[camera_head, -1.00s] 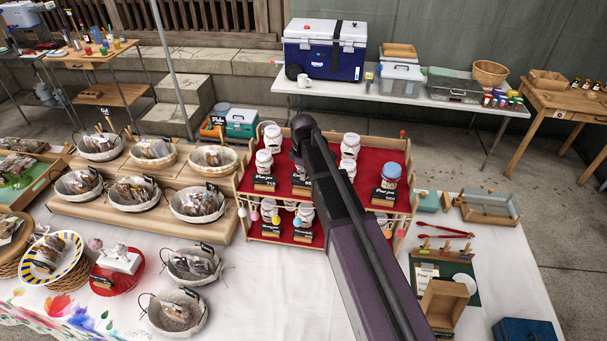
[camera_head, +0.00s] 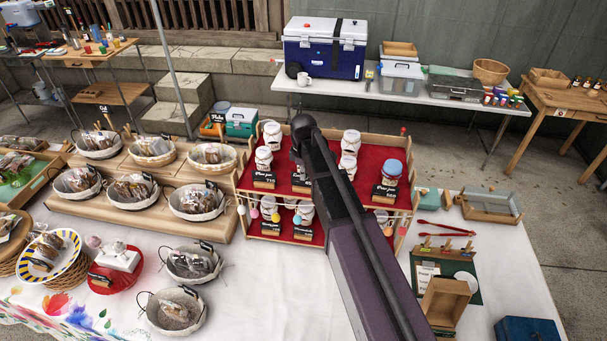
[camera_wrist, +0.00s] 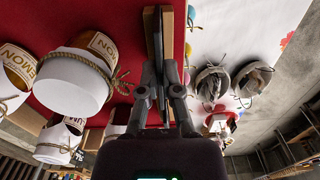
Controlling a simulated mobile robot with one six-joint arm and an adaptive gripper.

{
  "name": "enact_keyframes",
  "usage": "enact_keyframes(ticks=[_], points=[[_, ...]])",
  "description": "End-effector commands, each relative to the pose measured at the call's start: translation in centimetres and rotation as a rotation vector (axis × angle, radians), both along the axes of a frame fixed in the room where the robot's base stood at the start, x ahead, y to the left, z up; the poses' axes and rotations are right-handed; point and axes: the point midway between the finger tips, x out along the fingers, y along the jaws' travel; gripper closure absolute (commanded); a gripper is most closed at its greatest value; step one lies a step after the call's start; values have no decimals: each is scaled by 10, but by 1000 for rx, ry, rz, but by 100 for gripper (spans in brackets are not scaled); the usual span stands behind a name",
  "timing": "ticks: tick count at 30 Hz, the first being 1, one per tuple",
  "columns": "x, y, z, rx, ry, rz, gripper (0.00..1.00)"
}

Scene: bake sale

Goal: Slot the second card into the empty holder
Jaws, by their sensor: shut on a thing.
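A black card (camera_wrist: 158,42), seen nearly edge-on in the wrist view, is pinched between the fingertips of my gripper (camera_wrist: 164,72). A small wooden holder (camera_wrist: 149,18) shows beside the card's far end, at the front of the red shelf. In the head view a lettered black card (camera_head: 302,179) stands over a wooden holder (camera_head: 302,189) in the middle of the upper shelf's front. It looks in or just above the slot; I cannot tell how deep. My gripper is mostly hidden behind my arm there. Other cards stand in holders at left (camera_head: 264,174) and right (camera_head: 385,193).
White-capped jars (camera_wrist: 75,82) stand close to the left of my gripper in the wrist view. The red-lined jar shelf (camera_head: 338,150) has a lower tier with more jars and cards. Baskets (camera_head: 198,203) stand to its left. White tablecloth (camera_head: 280,290) is clear in front.

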Motion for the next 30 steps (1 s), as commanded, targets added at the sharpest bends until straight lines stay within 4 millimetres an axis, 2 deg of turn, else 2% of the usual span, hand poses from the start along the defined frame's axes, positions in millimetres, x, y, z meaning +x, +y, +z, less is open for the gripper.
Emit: enact_keyframes(ticks=[18, 23, 30], points=[[0, 0, -12, 0, 0, 0, 100], [0, 0, -11, 0, 0, 0, 53], [0, 0, -11, 0, 0, 1, 51]])
